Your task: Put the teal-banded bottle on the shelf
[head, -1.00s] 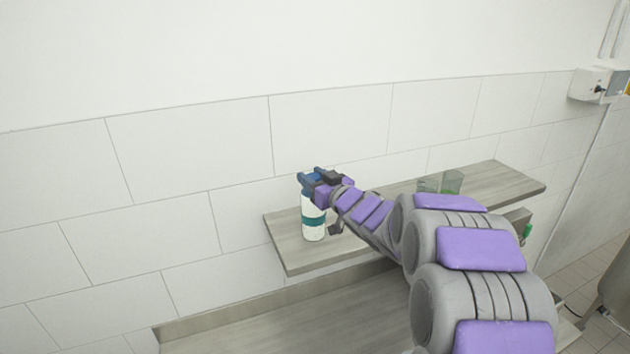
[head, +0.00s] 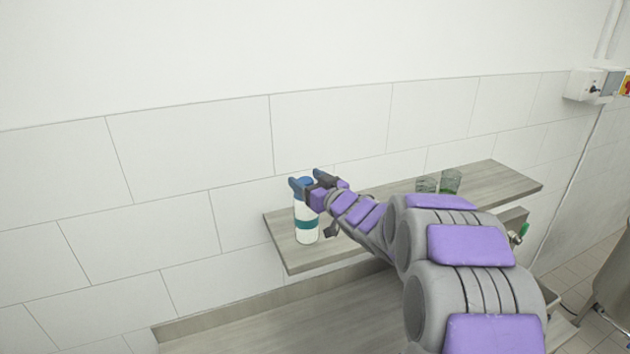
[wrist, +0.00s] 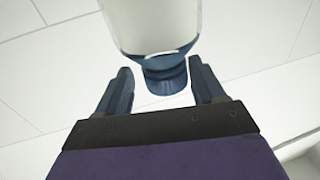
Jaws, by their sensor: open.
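The teal-banded bottle (head: 306,222), white with a blue cap, stands upright at the left end of the wooden shelf (head: 350,247). The bottle also fills the top middle of the wrist view (wrist: 155,25), where its blue cap (wrist: 165,75) lies between the fingers. My gripper (head: 306,184) is at the height of the cap, with its blue fingers open around it. In the wrist view my gripper (wrist: 160,88) shows a gap on both sides of the cap. My arm hides part of the shelf's middle.
Two clear glasses (head: 450,181) stand toward the right end of the shelf, behind my arm. A tiled wall (head: 190,180) runs behind the shelf. A lower counter (head: 270,318) lies below. A white box (head: 588,86) is on the wall at the far right.

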